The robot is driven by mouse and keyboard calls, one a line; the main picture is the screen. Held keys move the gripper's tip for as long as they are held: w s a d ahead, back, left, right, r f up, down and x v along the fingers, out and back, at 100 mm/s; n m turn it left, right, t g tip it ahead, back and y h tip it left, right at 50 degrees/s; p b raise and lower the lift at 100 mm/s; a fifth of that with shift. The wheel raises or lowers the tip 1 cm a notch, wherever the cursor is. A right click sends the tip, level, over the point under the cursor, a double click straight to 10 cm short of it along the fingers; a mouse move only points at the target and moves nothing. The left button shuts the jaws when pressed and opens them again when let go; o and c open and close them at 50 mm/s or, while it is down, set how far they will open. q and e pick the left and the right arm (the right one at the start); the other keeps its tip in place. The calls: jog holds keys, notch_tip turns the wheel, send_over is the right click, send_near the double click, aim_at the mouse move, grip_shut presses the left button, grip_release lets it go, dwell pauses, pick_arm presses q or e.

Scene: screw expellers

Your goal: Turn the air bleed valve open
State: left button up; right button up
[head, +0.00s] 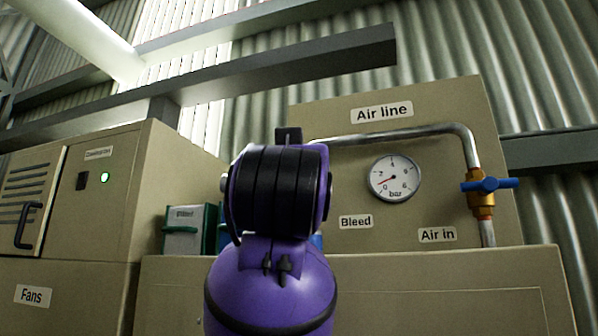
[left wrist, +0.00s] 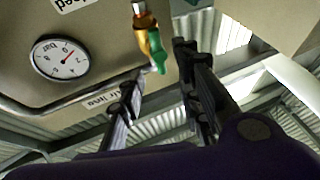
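The air bleed valve shows in the left wrist view as a brass body (left wrist: 143,38) with a green handle (left wrist: 158,56). The handle appears to run roughly along the body, but the steep view makes its exact angle unclear. My left gripper (left wrist: 155,72) is open, with its two dark fingers apart and empty. The valve shows in the gap between the fingertips; I cannot tell whether they touch it. In the head view a purple arm of mine hides the valve beside the "Bleed" label (head: 356,222). My right gripper is not in view.
A round bar gauge (head: 394,179) has its needle near the low end. A metal pipe (head: 400,134) runs to the "Air in" valve, whose blue handle (head: 490,185) lies crosswise to it. Folders (head: 190,228) stand at left, beside a beige cabinet (head: 165,185).

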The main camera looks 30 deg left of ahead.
pick_arm(q)
jog(key=v, duration=0.2)
jog(key=shift+s+f, duration=0.2)
jog(key=shift+s, duration=0.05)
dwell(0.5)
